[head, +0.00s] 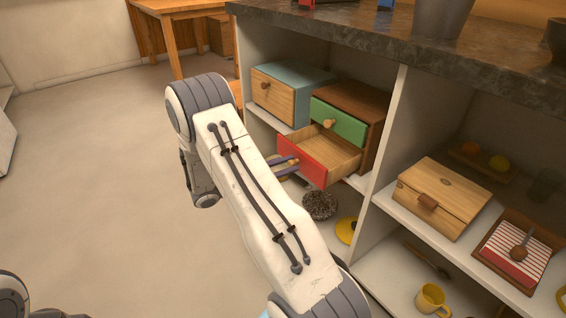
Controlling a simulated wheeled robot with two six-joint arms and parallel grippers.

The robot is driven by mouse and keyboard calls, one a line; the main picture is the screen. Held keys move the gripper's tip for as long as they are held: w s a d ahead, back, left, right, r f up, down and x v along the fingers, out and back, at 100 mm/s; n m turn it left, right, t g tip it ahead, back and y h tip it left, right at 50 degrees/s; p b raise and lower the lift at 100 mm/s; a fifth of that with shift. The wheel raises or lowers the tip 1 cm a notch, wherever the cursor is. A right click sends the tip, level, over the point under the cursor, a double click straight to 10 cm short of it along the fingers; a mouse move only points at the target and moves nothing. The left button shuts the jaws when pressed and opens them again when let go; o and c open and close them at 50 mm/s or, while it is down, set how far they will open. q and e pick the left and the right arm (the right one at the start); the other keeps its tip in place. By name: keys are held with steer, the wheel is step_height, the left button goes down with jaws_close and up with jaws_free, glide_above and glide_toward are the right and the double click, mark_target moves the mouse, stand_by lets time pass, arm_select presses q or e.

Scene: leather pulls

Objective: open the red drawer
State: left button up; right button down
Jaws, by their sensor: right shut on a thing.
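The red drawer (311,173) is the lower drawer of a small brown wooden cabinet (371,108) on the shelf. It is pulled well out, and its bare wooden inside shows empty. My right gripper (290,163) is at the front of the red drawer, shut on its pull; the fingers and my arm hide most of the pull. The green drawer (338,122) above it is closed and has a round wooden knob (329,123). My left gripper is not in view.
A blue box with a wooden drawer (277,92) stands left of the cabinet. A white upright divider (386,125) is to the right, with a wooden box (443,196) beyond it. A dark spiky round thing (320,205) lies below the drawer. Open floor (90,180) is at left.

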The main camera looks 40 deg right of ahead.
steer(key=c, duration=0.7)
jaws_free()
steer(key=shift+w, duration=0.2)
steer(key=shift+s, duration=0.1)
steer(key=shift+p+v, duration=1.65)
steer(key=shift+v, duration=3.55)
steer(key=shift+r, duration=0.1)
